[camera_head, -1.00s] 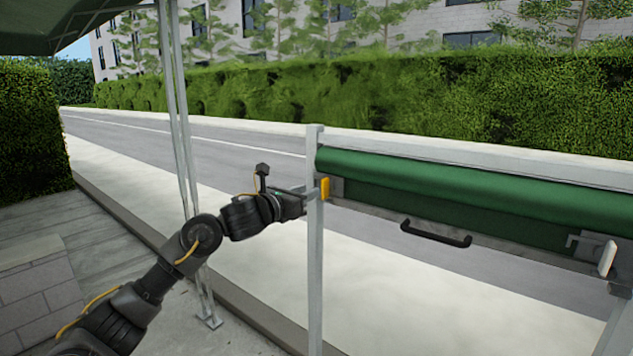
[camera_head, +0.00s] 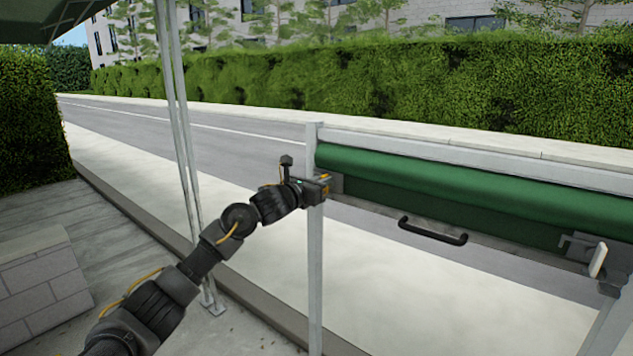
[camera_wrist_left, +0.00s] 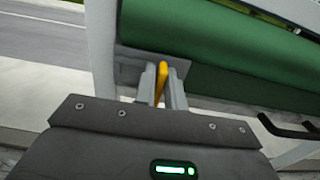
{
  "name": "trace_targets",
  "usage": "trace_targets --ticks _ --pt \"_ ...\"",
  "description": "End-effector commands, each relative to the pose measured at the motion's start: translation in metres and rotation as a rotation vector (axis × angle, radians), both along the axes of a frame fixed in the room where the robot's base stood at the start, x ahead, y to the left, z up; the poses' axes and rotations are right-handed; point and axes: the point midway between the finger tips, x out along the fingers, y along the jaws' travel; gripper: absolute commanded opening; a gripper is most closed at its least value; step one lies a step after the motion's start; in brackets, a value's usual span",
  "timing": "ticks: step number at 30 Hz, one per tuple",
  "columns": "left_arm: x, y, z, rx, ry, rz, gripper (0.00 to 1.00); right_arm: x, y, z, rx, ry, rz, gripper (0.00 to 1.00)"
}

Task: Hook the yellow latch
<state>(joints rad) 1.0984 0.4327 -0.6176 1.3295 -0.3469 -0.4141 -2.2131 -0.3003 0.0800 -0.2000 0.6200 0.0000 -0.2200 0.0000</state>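The yellow latch (camera_head: 325,177) sits at the top of the left metal post, beside the left end of the green roll. It is mostly hidden behind my left gripper (camera_head: 318,188) in the head view. In the left wrist view the latch (camera_wrist_left: 161,82) stands as a thin yellow strip between the two grey fingers of my left gripper (camera_wrist_left: 162,88). The fingers are close together on either side of it, with little or no gap. A grey bracket plate shows just behind the fingertips. My right gripper is in neither view.
The green roll (camera_head: 480,190) runs right from the left post (camera_head: 315,260). A black handle (camera_head: 432,231) hangs below it. A white latch (camera_head: 598,260) is at the right end. A thin double pole (camera_head: 180,140) stands left of my arm.

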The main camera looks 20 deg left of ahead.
Motion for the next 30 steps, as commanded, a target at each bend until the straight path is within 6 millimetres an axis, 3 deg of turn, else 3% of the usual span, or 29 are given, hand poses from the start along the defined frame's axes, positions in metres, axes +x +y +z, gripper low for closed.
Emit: trace_targets --ticks 5,6,9,16,30 --pt "0.000 0.001 0.000 0.000 0.000 0.001 0.00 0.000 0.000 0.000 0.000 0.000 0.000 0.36" --pt "0.000 0.020 0.000 0.001 0.000 0.006 0.00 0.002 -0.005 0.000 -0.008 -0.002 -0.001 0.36" --pt "0.000 0.009 0.000 -0.004 0.001 0.007 0.00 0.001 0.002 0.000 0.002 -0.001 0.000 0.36" --pt "0.000 0.005 0.000 -0.060 0.020 0.007 0.00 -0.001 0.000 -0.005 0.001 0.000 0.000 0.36" --pt "0.003 0.008 -0.001 -0.418 0.159 0.004 0.00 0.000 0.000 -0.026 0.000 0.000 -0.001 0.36"
